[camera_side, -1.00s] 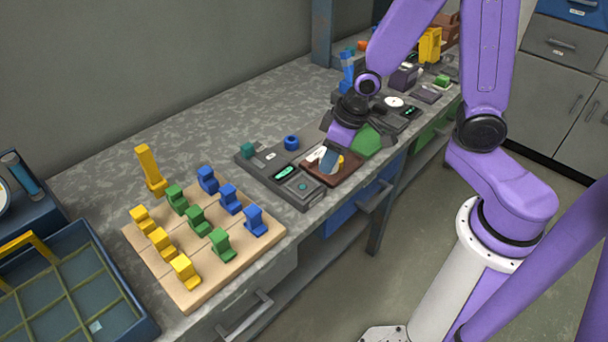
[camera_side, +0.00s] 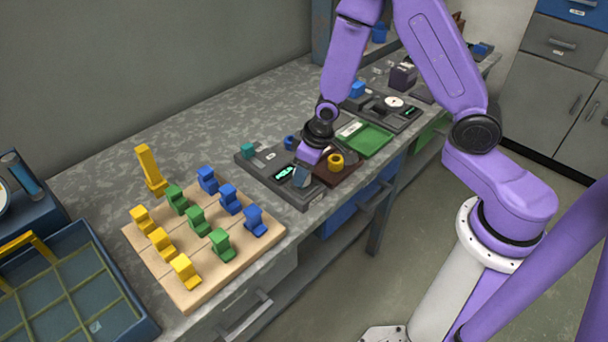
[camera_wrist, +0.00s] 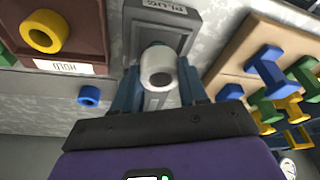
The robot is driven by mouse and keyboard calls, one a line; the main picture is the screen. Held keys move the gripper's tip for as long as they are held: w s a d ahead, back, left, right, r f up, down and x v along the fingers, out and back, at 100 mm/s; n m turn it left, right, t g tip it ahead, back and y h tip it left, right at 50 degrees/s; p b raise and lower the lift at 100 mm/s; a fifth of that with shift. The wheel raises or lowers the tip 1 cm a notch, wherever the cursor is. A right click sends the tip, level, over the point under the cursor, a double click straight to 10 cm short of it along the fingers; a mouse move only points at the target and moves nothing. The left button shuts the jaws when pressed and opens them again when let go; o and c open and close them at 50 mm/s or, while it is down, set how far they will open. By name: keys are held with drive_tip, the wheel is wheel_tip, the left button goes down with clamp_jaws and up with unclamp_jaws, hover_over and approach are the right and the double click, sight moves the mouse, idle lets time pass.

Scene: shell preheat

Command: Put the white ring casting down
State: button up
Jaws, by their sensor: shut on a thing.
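There the gripper hides the casting.
A yellow ring (camera_side: 336,160) sits on the brown tray (camera_side: 345,176), right of my gripper. A blue ring (camera_side: 289,142) stands behind the device. A wooden board (camera_side: 185,296) with coloured blocks is to the left. A green tray (camera_side: 370,140) lies beyond.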

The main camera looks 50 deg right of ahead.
drive_tip(key=shift+f, duration=0.9)
drive_tip(key=shift+f, duration=0.15)
drive_tip(key=o, duration=1.1)
drive_tip(key=shift+v, duration=6.15)
drive_tip(key=s+r+n+g, duration=0.1)
drive_tip(key=s+r+n, duration=0.1)
drive_tip(key=s, duration=0.5)
drive_tip(key=s+r+n+g, duration=0.1)
drive_tip(key=s+r+n, duration=0.2)
drive_tip(key=s, duration=0.5)
drive_tip(key=s+r+n, duration=0.3)
drive_tip(key=s, duration=0.5)
drive_tip(key=shift+d+g+h, duration=0.15)
drive_tip(key=shift+g+h, duration=0.25)
